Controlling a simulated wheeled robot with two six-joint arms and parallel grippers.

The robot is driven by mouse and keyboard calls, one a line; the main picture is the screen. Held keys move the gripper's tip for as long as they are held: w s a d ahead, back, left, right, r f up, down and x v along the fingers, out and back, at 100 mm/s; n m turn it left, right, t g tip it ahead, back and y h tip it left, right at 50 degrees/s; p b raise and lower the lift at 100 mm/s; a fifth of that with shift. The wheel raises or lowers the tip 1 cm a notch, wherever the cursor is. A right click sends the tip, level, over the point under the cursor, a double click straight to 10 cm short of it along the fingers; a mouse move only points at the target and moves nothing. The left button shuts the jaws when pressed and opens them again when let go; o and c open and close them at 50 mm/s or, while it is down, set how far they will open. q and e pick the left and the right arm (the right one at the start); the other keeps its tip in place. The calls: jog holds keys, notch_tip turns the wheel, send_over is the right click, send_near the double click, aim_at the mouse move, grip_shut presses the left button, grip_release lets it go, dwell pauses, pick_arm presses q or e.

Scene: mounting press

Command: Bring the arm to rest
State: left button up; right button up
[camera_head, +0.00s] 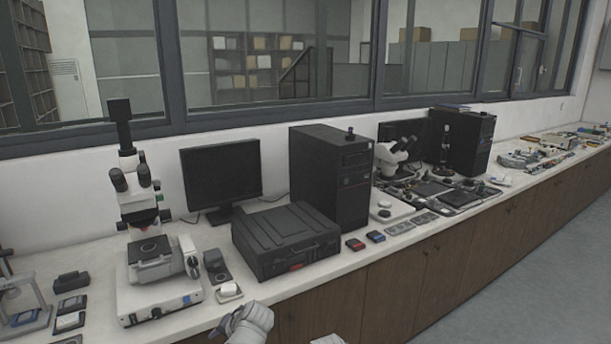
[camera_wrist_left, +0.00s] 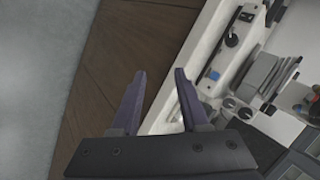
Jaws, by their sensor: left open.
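My left gripper (camera_wrist_left: 159,76) shows in the left wrist view with its two dark fingers spread apart and nothing between them. It hangs in front of the counter's edge, with brown cabinet front behind the left finger and white counter behind the right. In the head view a pale arm link of mine (camera_head: 250,323) shows at the bottom, in front of the counter edge; its gripper does not show there. My right gripper is in neither view.
A white microscope (camera_head: 157,285) stands on the counter (camera_head: 218,318), with a black case (camera_head: 285,240), a monitor (camera_head: 221,174) and a black tower (camera_head: 331,178) to its right. Small blocks lie near the front edge. The grey floor (camera_head: 540,275) at right is clear.

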pick_arm(q)
jog(key=s+d+f+g+h, duration=0.2)
jog(key=s+d, duration=0.6)
jog(key=s+d+f+g+h, duration=0.2)
jog(key=s+d+f+h, duration=0.1)
jog(key=s+d, duration=0.5)
jog(key=shift+s+d+g, duration=0.3)
jog(key=shift+s+d, duration=0.05)
jog(key=shift+s, duration=0.2)
dwell(0.7)
